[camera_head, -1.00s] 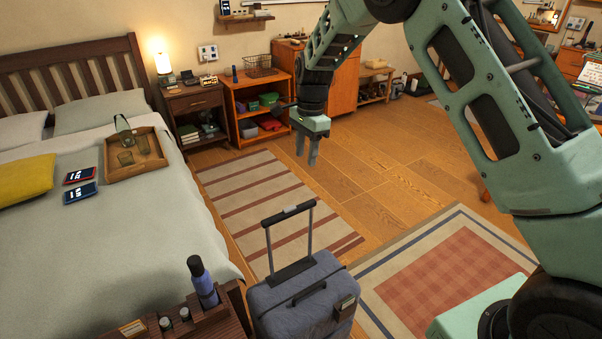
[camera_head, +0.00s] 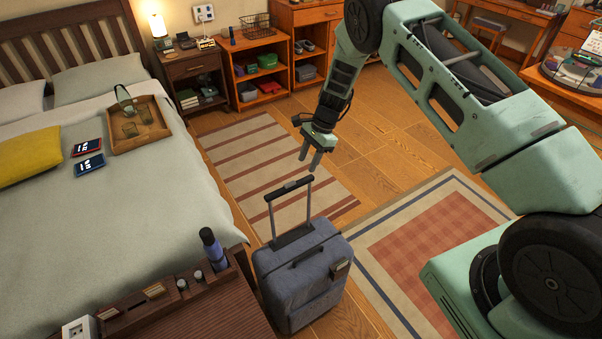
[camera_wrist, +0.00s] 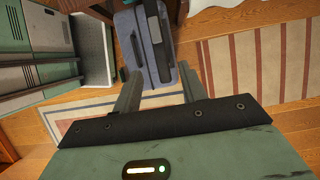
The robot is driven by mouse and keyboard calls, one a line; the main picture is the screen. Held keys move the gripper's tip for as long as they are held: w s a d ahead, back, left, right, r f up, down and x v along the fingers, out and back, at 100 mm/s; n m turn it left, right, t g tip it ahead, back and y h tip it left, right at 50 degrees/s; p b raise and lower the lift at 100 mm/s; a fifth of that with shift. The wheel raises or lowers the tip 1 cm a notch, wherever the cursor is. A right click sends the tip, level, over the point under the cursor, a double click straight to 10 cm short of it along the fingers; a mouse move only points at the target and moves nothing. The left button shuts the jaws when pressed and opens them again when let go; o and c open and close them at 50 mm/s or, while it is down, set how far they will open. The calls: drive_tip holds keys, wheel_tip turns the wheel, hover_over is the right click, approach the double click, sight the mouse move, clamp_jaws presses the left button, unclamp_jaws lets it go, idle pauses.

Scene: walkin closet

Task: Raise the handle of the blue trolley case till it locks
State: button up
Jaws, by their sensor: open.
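The blue trolley case (camera_head: 303,278) stands upright on the floor beside the bed in the head view. Its pull handle (camera_head: 290,187) is partly or fully extended above the case, with a dark grip across two grey rods; whether it is locked cannot be told. In the wrist view the case (camera_wrist: 150,30) shows at the top, beyond the fingers. My gripper (camera_head: 311,161) is open and empty, fingers pointing down, above and just behind the handle's grip in the head picture. It also shows open in the wrist view (camera_wrist: 160,85). No contact with the handle is visible.
The bed (camera_head: 130,240) is left of the case, and a dark wooden organiser (camera_head: 165,300) with a blue bottle (camera_head: 212,248) stands close at its front left. A striped rug (camera_head: 255,165) and a checked rug (camera_head: 425,250) lie flat. Wooden floor is clear behind.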

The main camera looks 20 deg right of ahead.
sight(299, 181)
drive_tip(key=p+x, duration=0.2)
drive_tip(key=x, duration=0.5)
drive_tip(key=shift+a+f, duration=0.1)
drive_tip(key=shift+f, duration=0.05)
drive_tip(key=shift+c, duration=0.3)
